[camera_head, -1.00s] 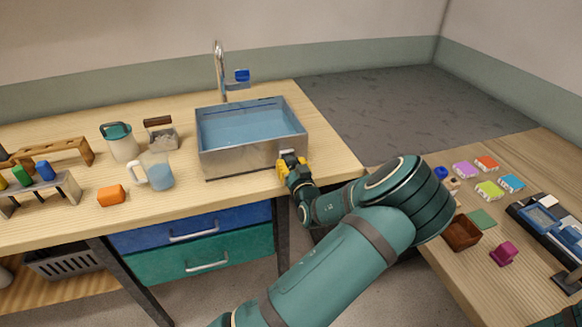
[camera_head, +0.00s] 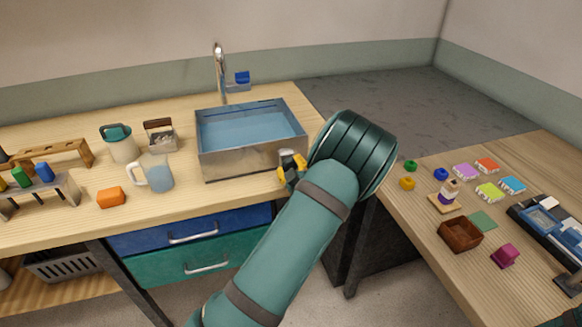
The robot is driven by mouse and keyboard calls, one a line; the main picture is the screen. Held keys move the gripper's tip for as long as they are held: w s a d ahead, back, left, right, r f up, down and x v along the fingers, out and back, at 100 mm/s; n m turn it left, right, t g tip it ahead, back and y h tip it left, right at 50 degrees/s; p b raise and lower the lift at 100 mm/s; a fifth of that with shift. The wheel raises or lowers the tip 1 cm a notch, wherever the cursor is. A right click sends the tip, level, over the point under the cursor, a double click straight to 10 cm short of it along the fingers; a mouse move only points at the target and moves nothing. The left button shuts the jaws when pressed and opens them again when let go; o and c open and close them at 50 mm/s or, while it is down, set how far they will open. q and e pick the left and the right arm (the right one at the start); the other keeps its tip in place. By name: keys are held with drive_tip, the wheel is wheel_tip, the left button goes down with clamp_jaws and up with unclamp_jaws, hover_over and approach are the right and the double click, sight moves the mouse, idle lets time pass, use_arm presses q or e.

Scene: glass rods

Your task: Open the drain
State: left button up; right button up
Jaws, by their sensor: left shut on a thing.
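The metal sink (camera_head: 225,160) stands on the wooden counter and holds blue water. A small pale drain handle (camera_head: 286,154) is on the lower right of its front wall, mostly hidden by my gripper. My left gripper (camera_head: 289,164), with yellow parts, is at this handle and shut on it. My teal forearm hides much of the hand. Whether the drain is open cannot be seen. My right gripper is out of view.
The faucet (camera_head: 219,72) with a blue handle (camera_head: 241,77) stands behind the sink. A measuring jug (camera_head: 158,172), an orange block (camera_head: 111,197) and a lidded pitcher (camera_head: 122,145) stand left. A side table (camera_head: 420,222) on the right holds small coloured items.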

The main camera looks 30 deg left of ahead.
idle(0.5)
use_arm(q)
drive_tip(key=o, duration=1.2)
